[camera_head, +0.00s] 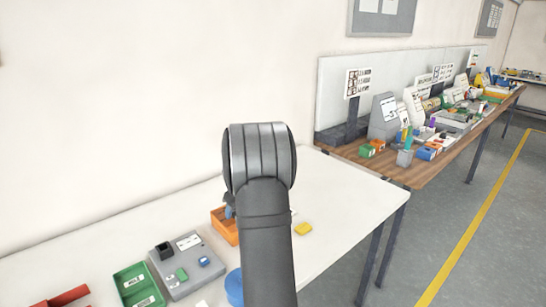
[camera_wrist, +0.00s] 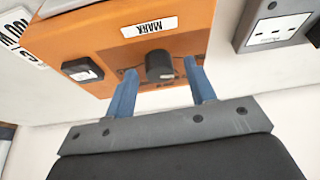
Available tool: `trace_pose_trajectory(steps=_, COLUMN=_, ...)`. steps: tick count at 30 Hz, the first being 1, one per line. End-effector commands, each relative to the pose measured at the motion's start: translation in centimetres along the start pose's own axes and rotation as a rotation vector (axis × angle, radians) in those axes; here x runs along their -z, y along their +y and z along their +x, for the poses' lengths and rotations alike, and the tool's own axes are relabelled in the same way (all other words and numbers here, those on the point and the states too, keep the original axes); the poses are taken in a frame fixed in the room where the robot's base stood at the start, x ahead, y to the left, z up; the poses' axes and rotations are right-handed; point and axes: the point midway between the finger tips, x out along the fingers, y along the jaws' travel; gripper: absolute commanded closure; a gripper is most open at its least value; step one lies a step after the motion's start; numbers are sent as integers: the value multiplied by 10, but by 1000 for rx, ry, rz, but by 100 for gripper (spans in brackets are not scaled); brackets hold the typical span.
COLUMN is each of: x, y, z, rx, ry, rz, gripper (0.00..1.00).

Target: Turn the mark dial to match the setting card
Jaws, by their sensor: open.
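An orange box (camera_wrist: 95,35) fills the upper wrist view, with a white "MARK" label (camera_wrist: 149,27). Below the label, the black round mark dial (camera_wrist: 159,66) sticks out from the face. My gripper (camera_wrist: 160,72) is open, its two blue fingers on either side of the dial with a gap at each side. Dial marks around the knob are mostly hidden or too small to read. In the head view, the orange box (camera_head: 221,226) is partly hidden behind my arm. I cannot pick out the setting card for certain; a white printed card (camera_wrist: 18,32) shows at the wrist view's left edge.
A black switch-like part (camera_wrist: 82,69) sits left of the dial. A grey device (camera_head: 186,262) stands left of the box, beside a green tray (camera_head: 138,284). A yellow block (camera_head: 303,229) lies right of my arm. The white table (camera_head: 345,205) is clear farther right.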

Motion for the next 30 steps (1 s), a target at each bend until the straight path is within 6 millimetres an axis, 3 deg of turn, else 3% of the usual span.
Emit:
trace_pose_trajectory(steps=22, x=1, y=-4, z=0, rx=-190, ry=1, rz=451, gripper=50)
trace_pose_trajectory(steps=30, x=4, y=-12, z=-56, rx=-191, ry=5, rz=454, gripper=50)
